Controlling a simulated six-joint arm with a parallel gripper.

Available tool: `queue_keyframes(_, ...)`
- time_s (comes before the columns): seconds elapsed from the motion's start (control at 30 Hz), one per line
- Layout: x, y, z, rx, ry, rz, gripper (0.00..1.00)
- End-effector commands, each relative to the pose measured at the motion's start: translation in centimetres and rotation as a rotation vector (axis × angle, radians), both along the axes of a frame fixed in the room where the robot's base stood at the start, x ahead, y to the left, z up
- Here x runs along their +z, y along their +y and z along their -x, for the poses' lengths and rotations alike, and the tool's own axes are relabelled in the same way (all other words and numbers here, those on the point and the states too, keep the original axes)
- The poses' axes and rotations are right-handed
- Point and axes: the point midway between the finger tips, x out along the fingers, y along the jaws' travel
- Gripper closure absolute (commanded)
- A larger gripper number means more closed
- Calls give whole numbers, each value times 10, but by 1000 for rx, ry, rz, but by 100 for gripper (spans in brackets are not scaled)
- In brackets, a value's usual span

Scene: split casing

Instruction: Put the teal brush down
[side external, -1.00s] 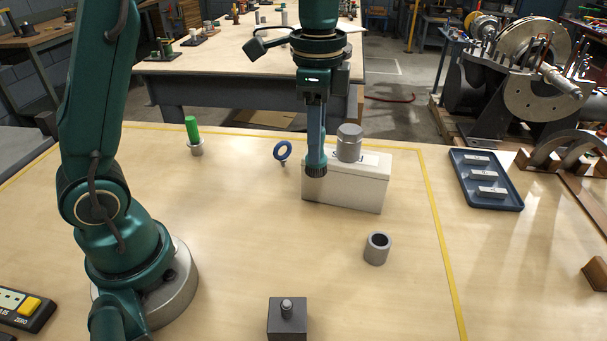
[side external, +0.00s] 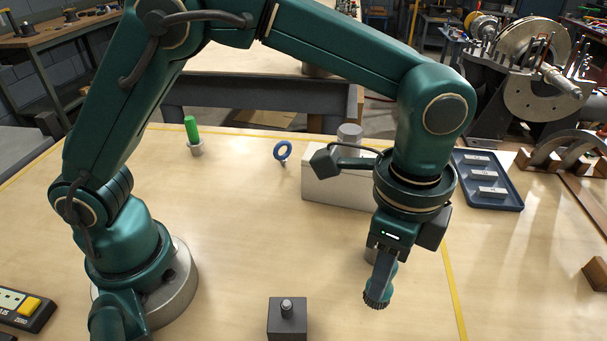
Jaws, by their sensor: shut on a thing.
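The teal brush (side external: 388,285) hangs below my gripper (side external: 383,260), with its dark bristle end (side external: 377,299) pointing down and tilted slightly left. My gripper is shut on its upper part. The brush is over the right-front part of the table, left of the yellow line. I cannot tell for sure whether the bristles touch the table, but they look a little above it.
A white box (side external: 334,190) with a grey cylinder (side external: 349,132) stands behind.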

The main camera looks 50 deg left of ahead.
Motion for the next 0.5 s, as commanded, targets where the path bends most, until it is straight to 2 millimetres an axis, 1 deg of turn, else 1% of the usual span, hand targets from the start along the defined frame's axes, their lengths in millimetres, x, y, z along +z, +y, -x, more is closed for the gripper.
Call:
queue_keyframes(0.03,-5,-7,2,-4,1,-1,100)
queue_keyframes(0.13,-9,-15,4,-2,-1,1,100)
queue_keyframes(0.27,-18,-17,4,2,1,-1,100)
queue_keyframes(0.4,-39,-16,5,2,2,-2,100)
queue_keyframes(0.5,-48,-16,4,2,2,-1,100)
